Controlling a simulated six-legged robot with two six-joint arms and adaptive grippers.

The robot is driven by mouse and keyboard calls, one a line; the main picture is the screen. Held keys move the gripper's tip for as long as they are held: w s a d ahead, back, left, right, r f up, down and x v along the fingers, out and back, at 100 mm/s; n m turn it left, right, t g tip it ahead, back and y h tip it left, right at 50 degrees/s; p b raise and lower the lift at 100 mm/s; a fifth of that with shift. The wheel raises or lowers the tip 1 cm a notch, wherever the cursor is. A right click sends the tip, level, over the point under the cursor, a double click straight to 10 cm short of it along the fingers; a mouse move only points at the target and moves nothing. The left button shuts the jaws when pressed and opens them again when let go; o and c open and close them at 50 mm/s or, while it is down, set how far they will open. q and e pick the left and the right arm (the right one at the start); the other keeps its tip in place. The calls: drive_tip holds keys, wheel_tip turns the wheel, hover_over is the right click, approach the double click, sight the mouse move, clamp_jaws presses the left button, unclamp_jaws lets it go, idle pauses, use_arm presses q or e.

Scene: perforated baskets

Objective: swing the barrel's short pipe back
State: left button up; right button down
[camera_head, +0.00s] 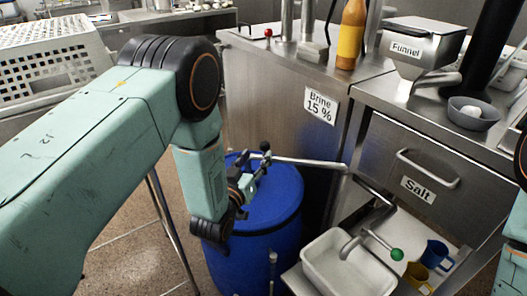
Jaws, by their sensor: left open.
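The blue barrel (281,213) stands on the floor below the steel cabinet, partly hidden by my left arm. A short metal pipe (308,162) runs from the cabinet side leftward over the barrel. My left gripper (254,166) is open above the barrel, close to the pipe's left end. I cannot tell whether its fingers touch the pipe or stand around it. My right gripper is out of view.
A steel cabinet labelled "Brine 15 %" (319,105) stands behind the barrel. Right of it are a "Salt" drawer (407,166), a white tray (342,266), a green-knobbed lever (397,254) and mugs. A bottle (350,36), a funnel (407,46) and a bowl (471,116) stand above.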

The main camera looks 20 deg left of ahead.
sight(262, 150)
use_arm(q)
drive_tip(key=w, duration=0.1)
drive_tip(key=w+b, duration=0.1)
drive_tip(key=w, duration=0.3)
drive_tip(key=shift+w+d+f, duration=0.15)
drive_tip(key=shift+f, duration=0.1)
drive_tip(key=shift+w, duration=0.3)
drive_tip(key=shift+w+d+r, duration=0.15)
drive_tip(key=shift+w+d, duration=0.15)
drive_tip(key=shift+d, duration=0.1)
drive_tip(key=shift+a, duration=0.25)
drive_tip(key=shift+c, duration=0.5)
drive_tip(key=shift+d, duration=0.15)
drive_tip(key=c, duration=0.4)
clamp_jaws()
